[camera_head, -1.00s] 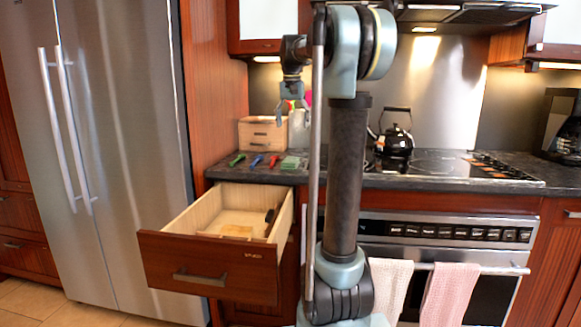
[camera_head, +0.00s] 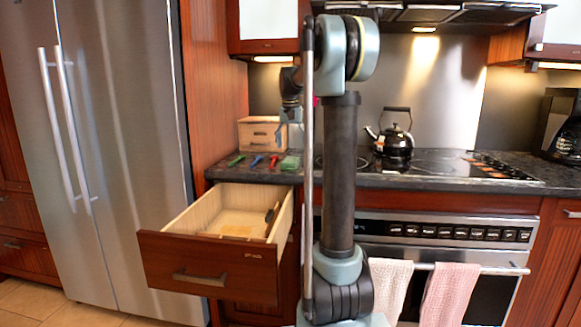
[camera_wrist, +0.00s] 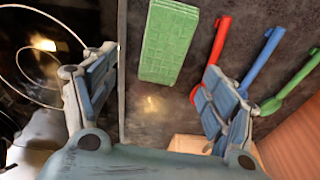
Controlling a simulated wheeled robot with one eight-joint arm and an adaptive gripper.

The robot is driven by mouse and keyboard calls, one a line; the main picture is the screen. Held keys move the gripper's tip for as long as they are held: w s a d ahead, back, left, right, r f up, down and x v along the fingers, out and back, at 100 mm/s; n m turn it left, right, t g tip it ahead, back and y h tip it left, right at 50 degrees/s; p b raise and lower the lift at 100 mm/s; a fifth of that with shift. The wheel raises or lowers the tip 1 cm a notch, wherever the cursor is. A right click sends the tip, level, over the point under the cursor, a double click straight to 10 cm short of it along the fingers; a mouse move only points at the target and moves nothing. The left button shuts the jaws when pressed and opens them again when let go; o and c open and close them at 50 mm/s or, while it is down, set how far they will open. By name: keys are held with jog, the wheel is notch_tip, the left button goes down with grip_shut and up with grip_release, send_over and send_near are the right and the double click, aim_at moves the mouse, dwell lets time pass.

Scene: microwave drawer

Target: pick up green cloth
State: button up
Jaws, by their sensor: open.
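The green cloth (camera_wrist: 168,42) is a folded, flat rectangle on the dark countertop in the wrist view. In the head view the green cloth (camera_head: 289,162) lies at the counter's front edge, above the open drawer. My gripper (camera_wrist: 155,90) is open and empty, with its two fingers spread to either side below the cloth in the wrist view. In the head view my gripper (camera_head: 287,118) hangs above the counter near the cloth, partly hidden by my arm. I see no contact with the cloth.
A red utensil (camera_wrist: 212,50), a blue one (camera_wrist: 262,60) and a green one (camera_wrist: 292,85) lie right of the cloth. A wooden box (camera_head: 258,133) stands behind. The open drawer (camera_head: 208,262) juts out below. A kettle (camera_head: 396,138) sits on the stove.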

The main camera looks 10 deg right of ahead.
aim_at(290, 159)
jog(key=shift+w+a+f, duration=0.1)
jog(key=shift+f, duration=1.55)
jog(key=shift+w+a+f, duration=0.1)
jog(key=shift+f, duration=1.5)
jog(key=c, duration=1.1)
